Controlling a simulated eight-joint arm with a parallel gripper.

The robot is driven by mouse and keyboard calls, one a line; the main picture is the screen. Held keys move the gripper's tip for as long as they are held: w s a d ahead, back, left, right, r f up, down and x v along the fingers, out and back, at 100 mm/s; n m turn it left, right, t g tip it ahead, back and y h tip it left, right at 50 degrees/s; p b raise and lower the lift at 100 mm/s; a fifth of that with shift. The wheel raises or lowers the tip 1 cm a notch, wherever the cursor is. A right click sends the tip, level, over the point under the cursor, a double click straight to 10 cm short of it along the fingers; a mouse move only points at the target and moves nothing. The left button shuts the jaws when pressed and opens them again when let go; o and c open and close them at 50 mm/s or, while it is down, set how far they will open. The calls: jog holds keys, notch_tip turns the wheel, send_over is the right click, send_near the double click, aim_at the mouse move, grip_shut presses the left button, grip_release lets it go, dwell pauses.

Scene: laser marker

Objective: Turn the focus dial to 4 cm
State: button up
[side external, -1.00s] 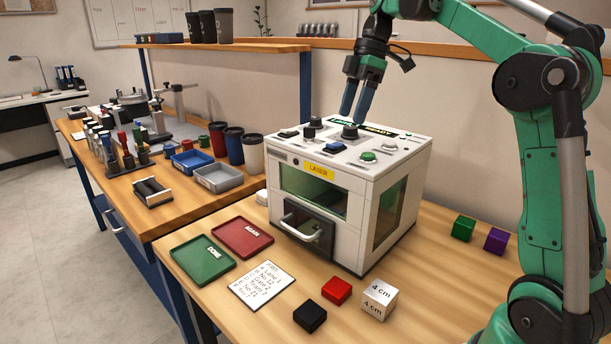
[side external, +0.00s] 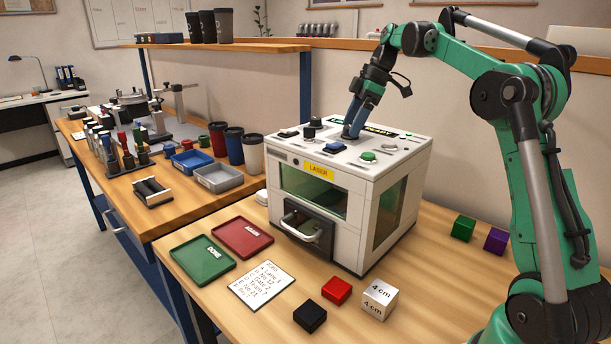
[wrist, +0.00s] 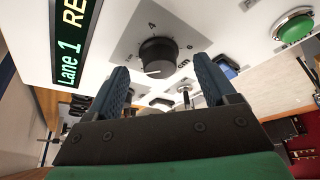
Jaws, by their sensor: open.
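The laser marker (side external: 357,215) is a white box with green windows and a top control panel. In the wrist view the black round dial (wrist: 158,55) sits on a grey plate with a "4" above it and "cm" to its right. A pale line shows at the dial's lower edge. My gripper (wrist: 160,66) is open, with one blue finger on each side of the dial as seen from the wrist; contact cannot be told. In the side view my gripper (side external: 350,132) reaches down to the panel and its fingers mostly hide the dial. A silver block (side external: 379,300) reads "4 cm".
On the panel are another black knob (side external: 315,122), a blue switch (side external: 334,148) and a green button (side external: 368,156). A display (wrist: 73,50) reads "Lane 1". A red block (side external: 336,291), black block (side external: 310,316), note card (side external: 261,285) and two trays lie in front.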

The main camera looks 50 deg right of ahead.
jog(key=shift+w+a+f, duration=0.1)
jog(key=shift+f, duration=0.25)
grip_shut()
